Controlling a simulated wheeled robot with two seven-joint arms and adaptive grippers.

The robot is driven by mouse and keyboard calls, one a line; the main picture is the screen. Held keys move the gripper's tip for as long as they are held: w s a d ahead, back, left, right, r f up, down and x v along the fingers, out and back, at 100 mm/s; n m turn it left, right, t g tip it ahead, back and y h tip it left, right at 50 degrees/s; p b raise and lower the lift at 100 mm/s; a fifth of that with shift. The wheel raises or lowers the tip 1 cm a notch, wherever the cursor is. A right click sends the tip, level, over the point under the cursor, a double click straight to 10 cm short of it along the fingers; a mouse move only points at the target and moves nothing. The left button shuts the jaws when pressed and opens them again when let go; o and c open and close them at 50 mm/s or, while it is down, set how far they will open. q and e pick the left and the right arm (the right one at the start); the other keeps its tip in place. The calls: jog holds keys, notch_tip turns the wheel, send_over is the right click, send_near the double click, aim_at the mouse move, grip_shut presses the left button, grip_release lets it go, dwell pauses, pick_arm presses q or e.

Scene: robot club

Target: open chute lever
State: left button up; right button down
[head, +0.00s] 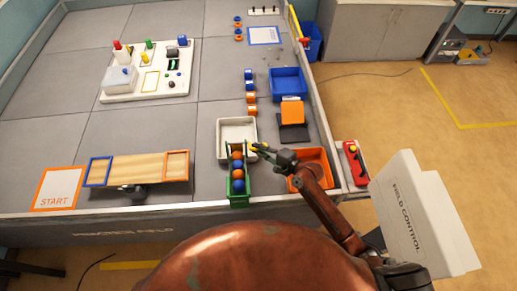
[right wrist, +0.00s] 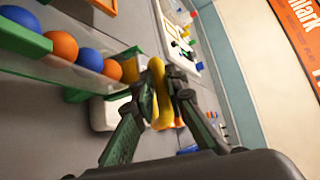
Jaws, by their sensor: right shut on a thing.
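The chute (head: 238,201) is a green-framed trough with a row of orange and blue balls in it, near the front edge of the field. In the right wrist view, the chute (right wrist: 22,42) and its balls run from upper left toward the middle. The yellow chute lever (head: 257,148) sits at the chute's far right end. My right gripper (head: 264,150) reaches it from the right. In the right wrist view, the fingers are shut on the yellow lever (right wrist: 160,97), partly hiding it. My left gripper is not in view.
A white tray (head: 222,127) lies just beyond the chute. An orange bin (head: 318,157) stands to its right, under my right arm. A wooden seesaw ramp (head: 137,170) is to the left. A red control box (head: 354,163) and a white Field Control box (head: 418,215) are at right.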

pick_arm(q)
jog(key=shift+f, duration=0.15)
pick_arm(e)
jog(key=shift+r, duration=0.1)
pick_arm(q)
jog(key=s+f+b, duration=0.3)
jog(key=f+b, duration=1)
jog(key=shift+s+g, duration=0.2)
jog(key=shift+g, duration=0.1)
pick_arm(e)
jog(key=s+f+n+t+y, duration=0.1)
jog(key=s+f, duration=0.3)
jog(key=f, duration=0.4)
jog(key=shift+s+a+f+n+t+y, duration=0.15)
jog(key=shift+n+t+y, duration=0.25)
jog(key=shift+n+t, duration=0.4)
jog(key=c, duration=2.1)
grip_release()
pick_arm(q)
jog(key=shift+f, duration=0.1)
pick_arm(e)
jog(key=shift+o, duration=0.6)
